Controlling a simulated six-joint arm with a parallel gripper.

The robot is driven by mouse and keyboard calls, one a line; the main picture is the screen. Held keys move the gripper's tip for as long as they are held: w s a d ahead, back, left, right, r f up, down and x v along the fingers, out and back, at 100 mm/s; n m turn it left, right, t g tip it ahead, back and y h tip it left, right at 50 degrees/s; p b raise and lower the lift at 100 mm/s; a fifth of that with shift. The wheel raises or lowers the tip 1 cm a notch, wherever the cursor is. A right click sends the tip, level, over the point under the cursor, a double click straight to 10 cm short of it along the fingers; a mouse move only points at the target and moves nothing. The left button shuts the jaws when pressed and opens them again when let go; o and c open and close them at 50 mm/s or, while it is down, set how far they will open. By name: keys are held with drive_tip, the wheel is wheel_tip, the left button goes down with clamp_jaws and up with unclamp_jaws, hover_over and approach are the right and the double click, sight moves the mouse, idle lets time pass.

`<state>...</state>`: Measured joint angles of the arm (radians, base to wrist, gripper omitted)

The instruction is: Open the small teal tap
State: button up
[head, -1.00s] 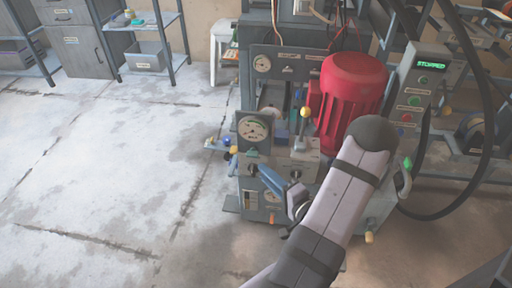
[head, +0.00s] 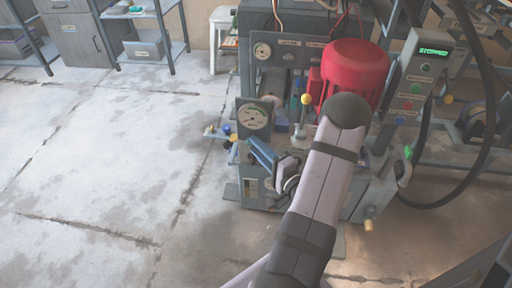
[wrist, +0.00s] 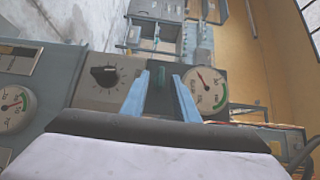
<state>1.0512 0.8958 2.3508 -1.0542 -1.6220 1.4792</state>
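In the head view my gripper (head: 258,148) is at the press front, just below the round gauge, and the tap cannot be made out there.
The black knob (wrist: 104,76) is close left of my fingers and the gauge (wrist: 208,90) close right. In the head view a yellow-topped lever (head: 304,112) and red motor (head: 353,72) stand behind the arm. The floor (head: 90,150) at left is clear.

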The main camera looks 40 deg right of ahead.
drive_tip(key=shift+w, duration=0.6)
clamp_jaws()
drive_tip(key=shift+r, duration=0.1)
